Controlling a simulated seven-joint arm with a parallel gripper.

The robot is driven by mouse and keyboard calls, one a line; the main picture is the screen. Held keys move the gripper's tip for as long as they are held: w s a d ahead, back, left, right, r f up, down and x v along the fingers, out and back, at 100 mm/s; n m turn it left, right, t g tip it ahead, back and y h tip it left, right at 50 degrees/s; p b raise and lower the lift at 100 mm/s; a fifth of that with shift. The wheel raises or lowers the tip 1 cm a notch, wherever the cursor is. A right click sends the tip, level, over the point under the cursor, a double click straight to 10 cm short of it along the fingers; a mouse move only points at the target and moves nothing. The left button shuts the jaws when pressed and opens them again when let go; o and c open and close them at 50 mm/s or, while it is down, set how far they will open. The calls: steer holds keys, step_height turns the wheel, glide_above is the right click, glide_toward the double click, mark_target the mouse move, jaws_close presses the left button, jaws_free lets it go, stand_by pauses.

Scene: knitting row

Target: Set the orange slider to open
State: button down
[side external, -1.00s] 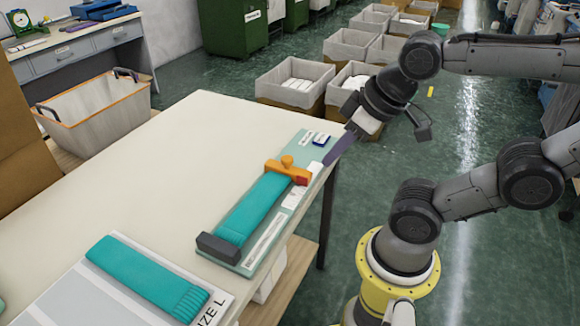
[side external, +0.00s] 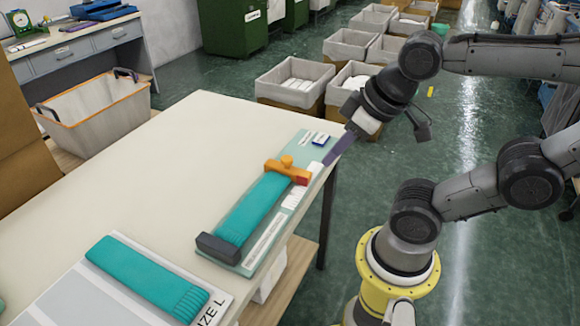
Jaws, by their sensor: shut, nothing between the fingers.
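The orange slider (side external: 286,168) sits across the far end of a pale green measuring board (side external: 300,144) on the table. It has a raised knob and a red tip on its right side. A teal knitted piece (side external: 252,210) lies lengthwise on the board, between the slider and a dark end block (side external: 218,248). My gripper (side external: 326,164) comes in from the upper right with purple fingers. It is shut and empty, right of the slider near the board's right edge. I see a gap between its fingertips and the red tip; whether the fingertips touch the board is unclear.
The cream table (side external: 160,165) is mostly clear left of the board. Another teal knitted piece (side external: 148,277) lies on a grey-and-white size sheet (side external: 70,300) at the front. Grey-lined bins (side external: 295,82) stand on the floor behind.

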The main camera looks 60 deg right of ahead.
steer(key=c, duration=1.2)
jaws_free()
steer(key=shift+c, duration=0.2)
steer(key=shift+o, duration=1.1)
steer(key=shift+r+m, duration=0.3)
steer(key=shift+m, duration=0.1)
steer(key=o, duration=0.6)
steer(key=w+r+m, duration=0.1)
steer(key=w+r, duration=0.1)
steer(key=w+d+r+m+g, duration=0.1)
steer(key=w, duration=0.1)
steer(key=shift+w+d+r, duration=0.15)
steer(key=shift+r, duration=0.2)
steer(key=shift+c, duration=0.2)
steer(key=m+g, duration=0.5)
steer(key=m, duration=0.1)
glide_above(287, 158)
step_height(287, 158, down, 7)
step_height(287, 158, down, 13)
steer(key=shift+f, duration=0.1)
